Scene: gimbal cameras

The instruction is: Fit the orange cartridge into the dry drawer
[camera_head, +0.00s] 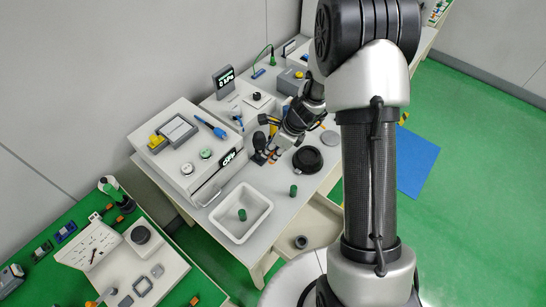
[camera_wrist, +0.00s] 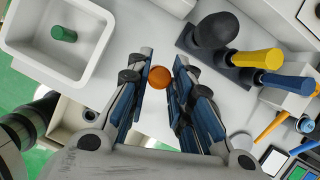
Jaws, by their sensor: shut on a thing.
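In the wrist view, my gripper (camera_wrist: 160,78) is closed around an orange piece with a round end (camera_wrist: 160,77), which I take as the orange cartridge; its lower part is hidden. In the head view, my gripper (camera_head: 270,154) hangs low over the white bench, between the white machine and a black round dish. A drawer (camera_head: 314,226) stands open under the bench front, with a dark ring inside. No label is readable, so I cannot tell whether this is the dry drawer.
A white tray (camera_head: 263,203) holding a green cylinder (camera_head: 242,214) stands at the bench front. Another green cylinder (camera_head: 293,190) stands right of it. The black round dish (camera_head: 307,159) is close to my gripper.

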